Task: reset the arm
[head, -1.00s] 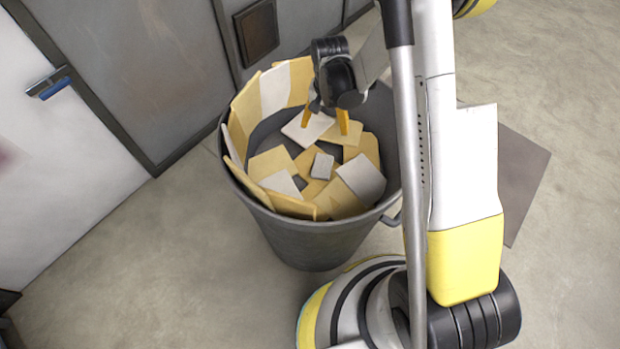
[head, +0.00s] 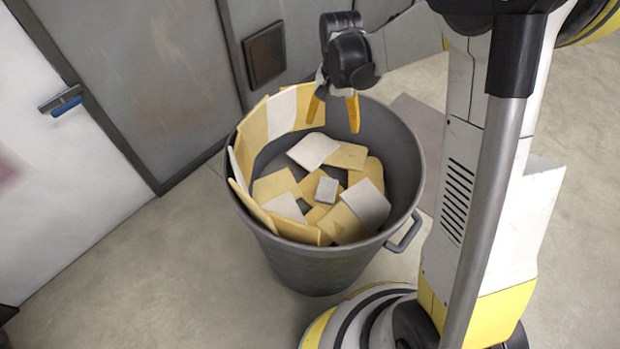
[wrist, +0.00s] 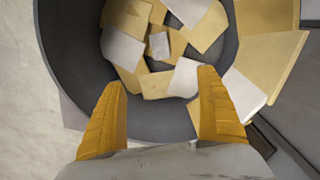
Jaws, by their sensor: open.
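My gripper (head: 334,108) is open and empty, with its orange fingers apart above the back part of the grey bin (head: 318,265). In the wrist view my gripper (wrist: 162,112) shows both fingers spread over the bin's inside, with nothing between them. The bin holds several yellow and white flat pieces; some lie on its floor and some lean on its left and back wall. A small grey block (head: 326,190) lies on top of the pieces near the middle. It also shows in the wrist view (wrist: 159,46).
A grey wall (head: 150,75) and a white door (head: 60,170) with a blue-handled latch (head: 62,103) stand behind and left of the bin. A flat mat (head: 425,125) lies on the floor behind it at right. Bare floor is free at left front.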

